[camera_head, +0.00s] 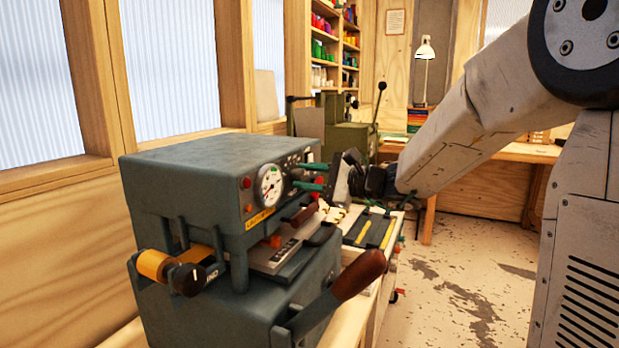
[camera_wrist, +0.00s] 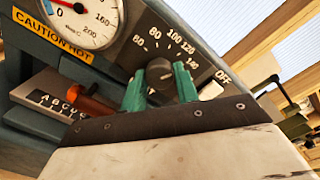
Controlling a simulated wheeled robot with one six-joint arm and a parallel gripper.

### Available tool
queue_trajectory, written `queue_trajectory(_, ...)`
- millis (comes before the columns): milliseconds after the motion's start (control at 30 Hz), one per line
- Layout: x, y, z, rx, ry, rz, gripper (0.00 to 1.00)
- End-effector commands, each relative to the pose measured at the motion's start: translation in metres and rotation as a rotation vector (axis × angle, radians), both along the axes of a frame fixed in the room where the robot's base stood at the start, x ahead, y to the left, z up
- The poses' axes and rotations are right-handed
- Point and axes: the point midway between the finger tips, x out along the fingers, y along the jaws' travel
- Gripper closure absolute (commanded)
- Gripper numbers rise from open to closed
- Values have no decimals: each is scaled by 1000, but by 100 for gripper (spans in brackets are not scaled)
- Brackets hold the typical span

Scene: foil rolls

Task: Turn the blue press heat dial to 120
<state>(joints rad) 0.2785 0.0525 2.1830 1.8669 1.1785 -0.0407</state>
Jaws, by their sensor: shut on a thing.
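The blue-grey press (camera_head: 190,170) stands at the left in the head view. Its heat dial is a dark round knob (camera_wrist: 158,73) on the front panel in the wrist view, with a scale reading 60, 80, 100, 120, 140 and OFF around it. The green fingers of my gripper (camera_wrist: 160,85) are shut on the knob, one on each side. In the head view my gripper (camera_head: 311,177) reaches the panel from the right, and the fingers hide the dial there. I cannot clearly read where the knob's pointer stands.
A round gauge (camera_head: 270,186) sits beside the dial, above a "CAUTION HOT" label (camera_wrist: 52,36). A brown-handled lever (camera_head: 358,274) juts out at the press's front. A foil roll (camera_head: 155,264) hangs at its left. A green machine (camera_head: 345,130) stands behind.

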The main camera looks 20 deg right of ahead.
Motion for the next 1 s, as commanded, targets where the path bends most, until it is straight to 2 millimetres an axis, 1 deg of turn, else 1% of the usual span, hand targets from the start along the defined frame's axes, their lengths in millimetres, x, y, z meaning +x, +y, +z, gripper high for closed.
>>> queue_trajectory(333,0,1,1,-117,-119,2,92)
queue_trajectory(933,0,1,1,-144,-147,2,92)
queue_trajectory(967,0,1,1,-144,-147,2,67)
queue_trajectory(1000,0,1,1,-144,-147,2,56)
